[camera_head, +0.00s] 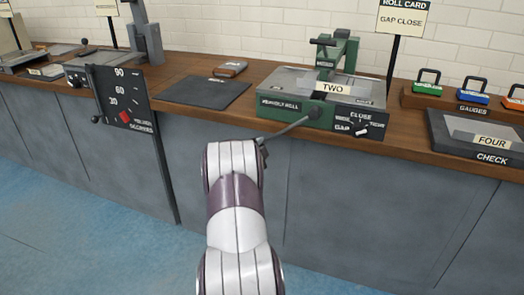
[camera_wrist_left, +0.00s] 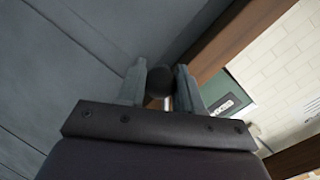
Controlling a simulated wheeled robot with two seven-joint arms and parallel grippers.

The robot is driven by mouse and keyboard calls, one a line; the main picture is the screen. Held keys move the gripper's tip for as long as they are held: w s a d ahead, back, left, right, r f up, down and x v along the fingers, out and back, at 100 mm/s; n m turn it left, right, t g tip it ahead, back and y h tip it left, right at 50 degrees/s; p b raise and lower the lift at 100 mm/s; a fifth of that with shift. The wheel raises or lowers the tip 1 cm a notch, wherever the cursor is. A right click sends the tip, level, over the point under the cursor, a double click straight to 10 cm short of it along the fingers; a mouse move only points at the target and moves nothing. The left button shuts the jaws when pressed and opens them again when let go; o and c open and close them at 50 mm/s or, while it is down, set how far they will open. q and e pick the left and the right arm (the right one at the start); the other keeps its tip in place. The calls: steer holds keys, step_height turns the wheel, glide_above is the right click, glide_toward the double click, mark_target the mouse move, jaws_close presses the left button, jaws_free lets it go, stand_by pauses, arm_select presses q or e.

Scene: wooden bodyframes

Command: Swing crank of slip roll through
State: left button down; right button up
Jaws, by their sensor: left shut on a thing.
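The slip roll (camera_head: 325,88), a grey and green machine marked TWO, stands on the wooden bench. My left gripper (camera_head: 263,149) is at the crank's outer end, mostly hidden behind my own arm. In the left wrist view, a dark round knob (camera_wrist_left: 160,82) with a short metal stem sits between the fingers, which are shut on it. My right gripper is out of view.
A gap dial (camera_head: 361,128) is on the machine's front right. A card on a post (camera_head: 402,20) reads GAP CLOSE. Coloured gauges (camera_head: 473,97) and a check plate (camera_head: 480,135) lie to the right. A dark mat (camera_head: 205,91) and an angle board (camera_head: 122,97) are left. The floor before the bench is clear.

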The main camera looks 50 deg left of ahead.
arm_select(q)
steer(key=shift+a+r, duration=0.1)
steer(key=shift+r, duration=0.15)
steer(key=c, duration=0.8)
jaws_free()
steer(key=shift+s, duration=0.1)
steer(key=p+v, duration=0.3)
steer(key=v, duration=0.9)
steer(key=shift+s+d, duration=0.2)
steer(key=shift+d, duration=0.05)
